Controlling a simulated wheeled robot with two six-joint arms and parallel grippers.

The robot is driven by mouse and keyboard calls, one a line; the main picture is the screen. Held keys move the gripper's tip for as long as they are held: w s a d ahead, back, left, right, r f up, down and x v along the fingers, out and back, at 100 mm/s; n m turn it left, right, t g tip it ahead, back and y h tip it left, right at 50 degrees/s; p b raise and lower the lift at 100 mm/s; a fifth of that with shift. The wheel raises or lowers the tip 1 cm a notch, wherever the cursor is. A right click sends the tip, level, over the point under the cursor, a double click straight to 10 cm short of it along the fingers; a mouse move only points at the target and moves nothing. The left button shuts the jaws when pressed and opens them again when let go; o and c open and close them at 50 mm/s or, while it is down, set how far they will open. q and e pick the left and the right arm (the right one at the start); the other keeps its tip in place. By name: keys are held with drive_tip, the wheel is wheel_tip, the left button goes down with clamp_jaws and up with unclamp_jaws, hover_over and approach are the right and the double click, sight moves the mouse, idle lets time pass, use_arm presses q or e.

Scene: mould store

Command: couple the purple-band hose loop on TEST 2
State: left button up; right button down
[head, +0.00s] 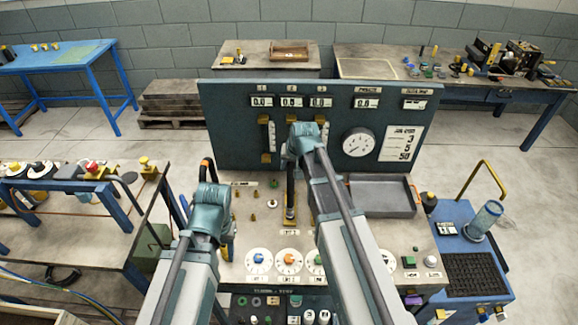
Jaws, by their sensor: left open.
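The test bench (240,238) stands in front of me with a dark upright gauge panel (225,130). Small brass fittings (253,217) stand on its left part. Dials with a blue knob (258,259) and an orange knob (288,259) sit near the front; their labels are too small to read surely. My left gripper (228,242) is open, below its teal wrist at the bench's left edge, partly hidden by my arm. My right arm reaches over the bench centre; a dark upright part with a yellow foot (290,214) shows under its wrist. I cannot make out the purple-band hose loop.
A grey tray (381,197) lies on the bench's right. A blue cart (462,250) with a yellow handle stands beside it. A side table (60,200) with red, yellow and black items is at left.

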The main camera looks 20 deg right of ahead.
drive_tip(key=shift+f+b, duration=0.6)
drive_tip(key=shift+b, duration=0.05)
idle(1.4)
drive_tip(key=c, duration=0.5)
unclamp_jaws()
drive_tip(key=p+v, duration=1.2)
drive_tip(key=v, duration=0.1)
drive_tip(key=shift+s+d+r+p, duration=0.1)
drive_tip(key=shift+s+r+p, duration=0.05)
drive_tip(key=shift+r+p, duration=0.2)
